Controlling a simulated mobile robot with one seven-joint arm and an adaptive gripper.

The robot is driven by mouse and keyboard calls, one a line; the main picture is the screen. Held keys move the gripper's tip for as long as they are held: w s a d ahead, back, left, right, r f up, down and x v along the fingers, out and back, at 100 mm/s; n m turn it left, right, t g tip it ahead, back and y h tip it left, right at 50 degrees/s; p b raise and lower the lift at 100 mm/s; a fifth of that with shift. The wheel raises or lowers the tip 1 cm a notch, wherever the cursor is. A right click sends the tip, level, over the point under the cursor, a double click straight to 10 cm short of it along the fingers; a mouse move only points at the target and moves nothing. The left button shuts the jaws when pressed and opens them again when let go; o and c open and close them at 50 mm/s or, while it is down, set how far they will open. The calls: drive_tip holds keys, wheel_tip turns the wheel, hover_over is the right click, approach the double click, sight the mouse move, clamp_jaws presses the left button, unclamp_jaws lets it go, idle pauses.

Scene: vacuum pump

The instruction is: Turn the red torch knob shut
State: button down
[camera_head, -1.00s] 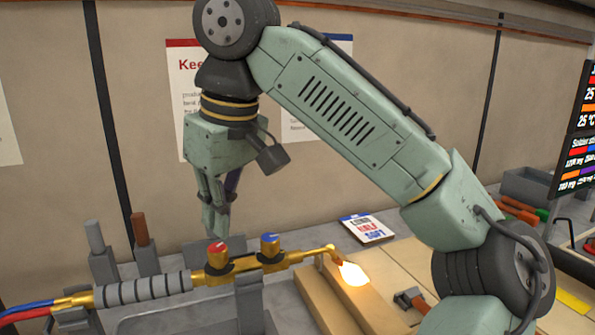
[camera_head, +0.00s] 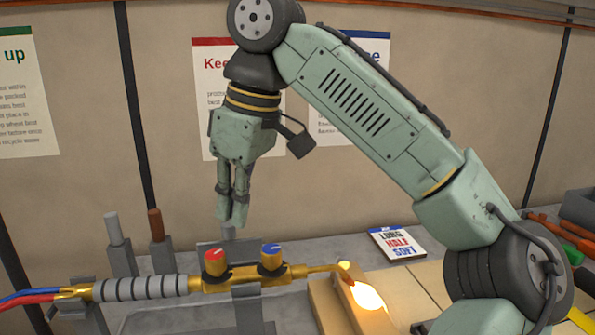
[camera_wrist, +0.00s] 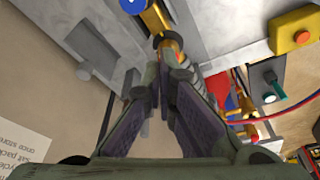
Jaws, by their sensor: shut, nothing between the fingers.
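The brass torch (camera_head: 246,277) lies level in a grey stand, its flame (camera_head: 368,296) burning at the right end. Its red knob (camera_head: 215,261) stands upright on the torch body, left of the blue knob (camera_head: 271,258). My gripper (camera_head: 232,224) points down above the torch, its fingertips a little above and to the right of the red knob in the head view. The fingers are together and empty, apart from the knob. In the wrist view my fingers (camera_wrist: 164,78) cover part of the torch (camera_wrist: 157,20).
Wooden blocks (camera_head: 328,307) lie beneath the flame. Two upright rods, grey (camera_head: 115,230) and brown (camera_head: 156,226), stand behind the torch handle. Red and blue hoses (camera_head: 28,297) run off left. A card (camera_head: 397,243) lies behind the flame. The wall stands behind the bench.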

sight(216, 262)
drive_tip(key=x, duration=0.2)
drive_tip(key=d+b+x, duration=0.1)
drive_tip(key=x, duration=0.3)
drive_tip(key=shift+s+d+f, duration=0.1)
drive_tip(key=shift+s+f, duration=0.1)
drive_tip(key=shift+f, duration=0.1)
drive_tip(key=shift+s, duration=0.1)
drive_tip(key=shift+f, duration=0.2)
drive_tip(key=shift+s+p, duration=0.45)
drive_tip(key=shift+s, duration=0.4)
drive_tip(key=shift+s+a, duration=0.2)
drive_tip(key=shift+a, duration=0.3)
drive_tip(key=shift+s+d+r, duration=0.1)
drive_tip(key=shift+s+d, duration=0.05)
drive_tip(key=shift+d, duration=0.05)
idle(0.4)
